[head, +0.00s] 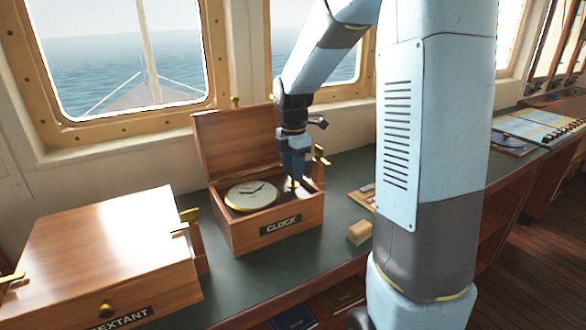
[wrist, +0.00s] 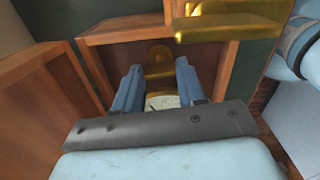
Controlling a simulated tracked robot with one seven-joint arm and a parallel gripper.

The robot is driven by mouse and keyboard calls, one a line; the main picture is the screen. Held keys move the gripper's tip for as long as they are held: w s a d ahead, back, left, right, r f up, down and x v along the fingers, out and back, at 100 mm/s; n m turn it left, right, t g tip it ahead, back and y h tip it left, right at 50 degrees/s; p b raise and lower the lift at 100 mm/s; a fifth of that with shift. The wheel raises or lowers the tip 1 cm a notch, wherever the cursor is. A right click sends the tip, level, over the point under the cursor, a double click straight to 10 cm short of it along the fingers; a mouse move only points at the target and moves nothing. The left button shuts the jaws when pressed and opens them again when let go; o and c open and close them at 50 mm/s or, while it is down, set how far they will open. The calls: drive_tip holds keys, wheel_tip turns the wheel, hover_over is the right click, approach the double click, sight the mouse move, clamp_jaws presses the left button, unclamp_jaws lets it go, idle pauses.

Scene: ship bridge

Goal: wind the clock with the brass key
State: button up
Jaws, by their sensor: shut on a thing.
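The clock (head: 251,195) lies face up inside an open wooden box marked CLOCK (head: 270,236). Its pale dial also shows in part between my fingers in the wrist view (wrist: 163,102). My gripper (head: 293,178) points down into the right part of the box, to the right of the dial. It is shut on the brass key (head: 294,185), which shows as a small brass piece under the fingers. In the wrist view the fingers (wrist: 158,88) stand on either side of the brass. The key's lower end is hidden, and I cannot tell whether it touches anything.
The box's raised lid (head: 235,140) stands behind the clock. A brass fitting (wrist: 230,22) is close by the box's wall. A closed SEXTANT box (head: 105,250) stands at left. A small wooden block (head: 359,233) lies on the green counter (head: 340,262) at right.

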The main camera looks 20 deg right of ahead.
drive_tip(key=shift+w+d, duration=0.1)
drive_tip(key=o, duration=1.1)
drive_tip(key=shift+c, duration=0.2)
drive_tip(key=shift+r, duration=0.1)
wheel_tip(320, 180, up, 14)
drive_tip(key=shift+f, duration=0.25)
